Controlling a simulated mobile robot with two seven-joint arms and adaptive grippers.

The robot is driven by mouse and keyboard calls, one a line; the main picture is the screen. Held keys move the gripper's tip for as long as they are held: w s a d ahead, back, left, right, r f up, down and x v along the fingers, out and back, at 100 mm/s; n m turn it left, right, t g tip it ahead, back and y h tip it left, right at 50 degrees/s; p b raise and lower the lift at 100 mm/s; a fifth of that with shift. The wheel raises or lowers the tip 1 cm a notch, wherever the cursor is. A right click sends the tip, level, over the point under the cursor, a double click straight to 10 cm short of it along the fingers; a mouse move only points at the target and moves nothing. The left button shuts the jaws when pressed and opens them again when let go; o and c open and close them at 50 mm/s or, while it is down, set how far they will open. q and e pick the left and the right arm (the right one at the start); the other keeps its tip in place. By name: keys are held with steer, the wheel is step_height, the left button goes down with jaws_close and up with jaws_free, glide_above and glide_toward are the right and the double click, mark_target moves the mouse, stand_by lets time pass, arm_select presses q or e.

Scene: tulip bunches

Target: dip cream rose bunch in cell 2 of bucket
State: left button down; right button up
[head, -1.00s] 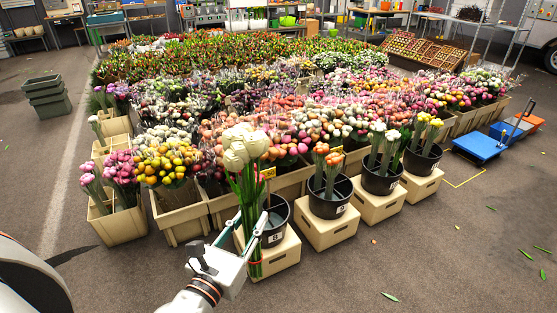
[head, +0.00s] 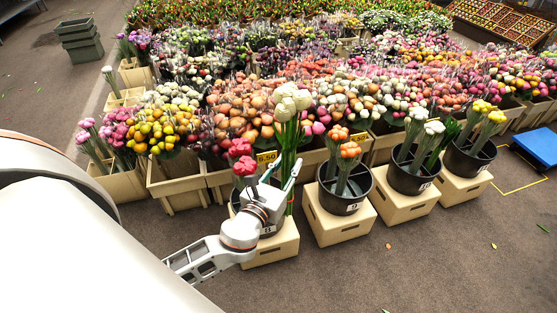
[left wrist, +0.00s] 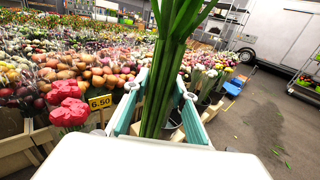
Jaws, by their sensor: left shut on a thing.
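The cream rose bunch (head: 292,103) stands upright in my left gripper (head: 281,180), its green stems between the fingers. In the left wrist view the stems (left wrist: 165,85) run up between the two fingers of the left gripper (left wrist: 160,115), and the blooms are out of frame. The nearest black bucket (head: 277,222) stands on a cream box, partly behind my gripper. A red bunch (head: 240,166) shows left of the held stems, and also in the left wrist view (left wrist: 68,102). The stem ends and the bucket's inner cells are hidden. My right gripper is not in view.
More black buckets hold orange (head: 349,150), white (head: 434,128) and yellow (head: 496,117) bunches on cream boxes to the right. Crates of flowers (head: 185,192) and a price sign (head: 267,157) stand behind.

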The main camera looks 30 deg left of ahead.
arm_select(q)
steer(key=w+a+f+n+y+b, duration=0.2)
steer(key=w+a+f+y+b, duration=0.2)
steer(key=w+a+f, duration=0.8)
step_height(320, 180, down, 2)
steer(key=shift+w+a+f+n+g+b, duration=0.1)
steer(key=shift+w+a+n+g+b, duration=0.2)
steer(key=shift+a+b, duration=0.4)
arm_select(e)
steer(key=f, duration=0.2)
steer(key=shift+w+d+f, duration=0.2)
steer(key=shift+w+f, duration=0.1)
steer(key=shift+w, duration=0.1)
arm_select(q)
steer(key=shift+d, duration=0.1)
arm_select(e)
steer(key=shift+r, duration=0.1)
